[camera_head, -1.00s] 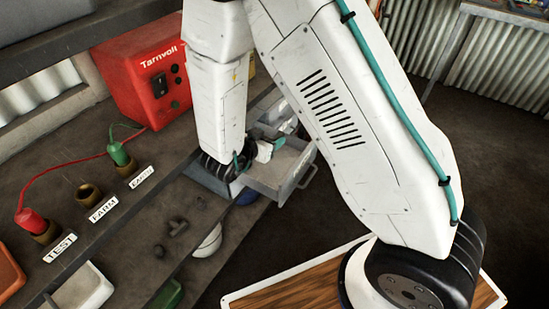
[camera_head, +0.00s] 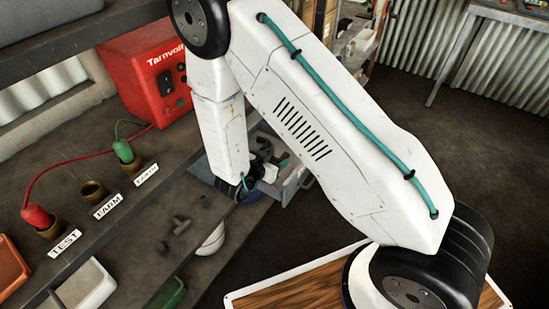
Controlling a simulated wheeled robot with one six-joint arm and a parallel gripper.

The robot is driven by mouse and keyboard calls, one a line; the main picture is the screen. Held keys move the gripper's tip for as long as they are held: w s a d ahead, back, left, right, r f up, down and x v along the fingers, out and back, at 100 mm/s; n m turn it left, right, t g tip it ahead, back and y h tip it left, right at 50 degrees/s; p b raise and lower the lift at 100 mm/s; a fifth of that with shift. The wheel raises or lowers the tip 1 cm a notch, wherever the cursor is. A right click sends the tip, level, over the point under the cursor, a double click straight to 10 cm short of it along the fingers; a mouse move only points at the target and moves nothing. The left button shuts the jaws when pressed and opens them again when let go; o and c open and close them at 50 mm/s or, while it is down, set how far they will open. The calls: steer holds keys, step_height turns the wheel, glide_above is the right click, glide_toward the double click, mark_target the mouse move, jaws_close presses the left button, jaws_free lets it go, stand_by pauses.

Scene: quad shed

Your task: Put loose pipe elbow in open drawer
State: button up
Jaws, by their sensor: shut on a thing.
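My gripper (camera_head: 276,163) is at the open grey drawer (camera_head: 297,186), over its inside, at the end of my white arm. The arm and wrist hide much of the drawer, so I cannot tell whether the piece touches the drawer's floor.
A red Tarnvoll box (camera_head: 150,75) stands at the back of the bench (camera_head: 130,225). Labelled sockets with red and green plugs line the bench at left. Small dark fittings (camera_head: 181,225) lie near its edge. Dark floor (camera_head: 430,130) is open at right.

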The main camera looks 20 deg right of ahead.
steer(key=shift+f, duration=0.6)
steer(key=o, duration=1)
steer(key=shift+c, duration=0.2)
steer(key=shift+r, duration=0.25)
steer(key=v, duration=1.2)
steer(key=shift+r, duration=0.45)
